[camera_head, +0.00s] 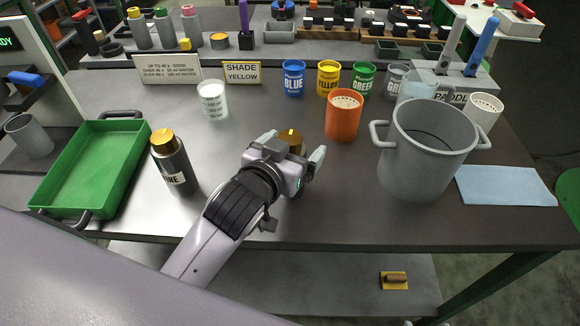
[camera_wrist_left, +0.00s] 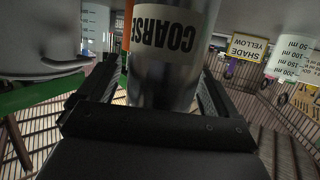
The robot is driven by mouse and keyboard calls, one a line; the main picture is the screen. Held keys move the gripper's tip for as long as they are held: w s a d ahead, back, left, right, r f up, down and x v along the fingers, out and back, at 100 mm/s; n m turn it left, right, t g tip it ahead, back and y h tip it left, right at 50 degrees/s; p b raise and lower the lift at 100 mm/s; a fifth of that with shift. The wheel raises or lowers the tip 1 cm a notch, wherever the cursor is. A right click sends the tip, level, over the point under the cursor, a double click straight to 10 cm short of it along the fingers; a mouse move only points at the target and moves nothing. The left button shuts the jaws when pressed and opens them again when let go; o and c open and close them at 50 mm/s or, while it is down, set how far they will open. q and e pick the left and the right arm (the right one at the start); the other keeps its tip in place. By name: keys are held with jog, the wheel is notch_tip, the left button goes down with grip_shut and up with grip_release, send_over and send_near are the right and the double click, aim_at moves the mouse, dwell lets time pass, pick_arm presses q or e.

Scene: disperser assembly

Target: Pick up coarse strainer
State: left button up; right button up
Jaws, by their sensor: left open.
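The coarse strainer is a dark metal cylinder with a gold top (camera_head: 291,138), standing on the table in the head view, mostly hidden behind my left gripper. In the left wrist view the coarse strainer (camera_wrist_left: 165,85) shows its upside-down "COARSE" label. My left gripper (camera_head: 294,152) is open, with one finger on each side of the strainer. I cannot tell whether the fingers touch it. A similar gold-topped strainer labelled "FINE" (camera_head: 173,165) stands to the left. My right gripper is not in view.
An orange cup (camera_head: 343,118) and a large grey pot (camera_head: 425,155) stand to the right. A measuring cup (camera_head: 212,101) is behind. A green tray (camera_head: 90,170) is at the left. Blue, yellow and green cups line the back. The front table edge is close.

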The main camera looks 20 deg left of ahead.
pick_arm(q)
jog(key=shift+w, duration=0.2)
jog(key=c, duration=1.7)
jog(key=shift+r, duration=0.1)
jog(key=shift+r, duration=0.15)
notch_tip(320, 180, up, 20)
jog(key=p, duration=0.3)
jog(key=shift+f+p, duration=0.2)
jog(key=shift+p, duration=0.1)
